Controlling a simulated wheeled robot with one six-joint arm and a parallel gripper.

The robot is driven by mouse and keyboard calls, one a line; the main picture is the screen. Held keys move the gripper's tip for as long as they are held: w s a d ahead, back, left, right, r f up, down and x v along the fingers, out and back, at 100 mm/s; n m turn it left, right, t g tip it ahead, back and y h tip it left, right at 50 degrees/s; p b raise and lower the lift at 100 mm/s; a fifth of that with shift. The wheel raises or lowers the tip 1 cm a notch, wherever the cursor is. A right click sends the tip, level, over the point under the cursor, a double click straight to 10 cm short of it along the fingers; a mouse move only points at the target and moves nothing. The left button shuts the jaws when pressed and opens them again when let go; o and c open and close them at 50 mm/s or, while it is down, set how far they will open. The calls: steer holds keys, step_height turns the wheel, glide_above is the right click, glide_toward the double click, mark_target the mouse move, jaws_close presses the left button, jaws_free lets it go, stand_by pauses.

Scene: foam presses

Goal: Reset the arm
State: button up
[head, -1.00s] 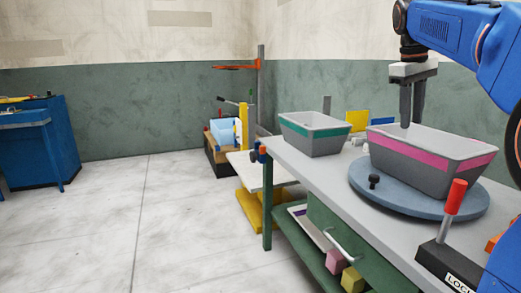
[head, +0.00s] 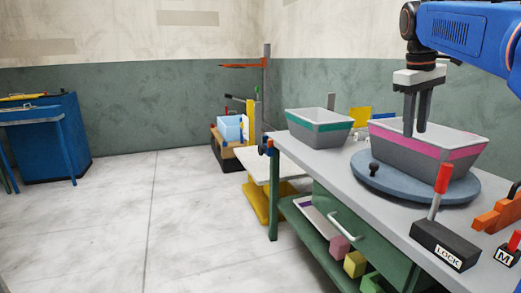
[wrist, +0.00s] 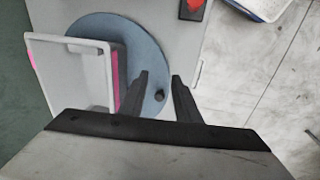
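My gripper (head: 415,132) hangs from the blue arm at the right of the head view, its two dark fingers pointing down.
A teal-banded bin (head: 319,132) stands farther back on the grey workbench (head: 335,170). A black LOCK box with a red-handled lever (head: 442,190) and an orange block (head: 497,213) are at the bench's near right. A blue cabinet (head: 50,140) stands far left; the floor between is clear.

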steer(key=s+a+f+m+t, duration=0.1)
steer(key=s+a+f, duration=0.3)
steer(key=s+f, duration=0.5)
steer(key=s+a+f+m+t+y, duration=0.1)
steer(key=s+a+f, duration=0.2)
steer(key=s+f, duration=0.5)
steer(key=s+a+f+m+t+y, duration=0.1)
steer(key=s+a+f, duration=0.3)
steer(key=s+f, duration=0.5)
step_height(320, 180, down, 5)
steer(key=shift+s+a+f+m+t, duration=0.15)
steer(key=shift+s+a+m+t, duration=0.15)
steer(key=shift+s+a, duration=0.05)
steer(key=shift+a, duration=0.1)
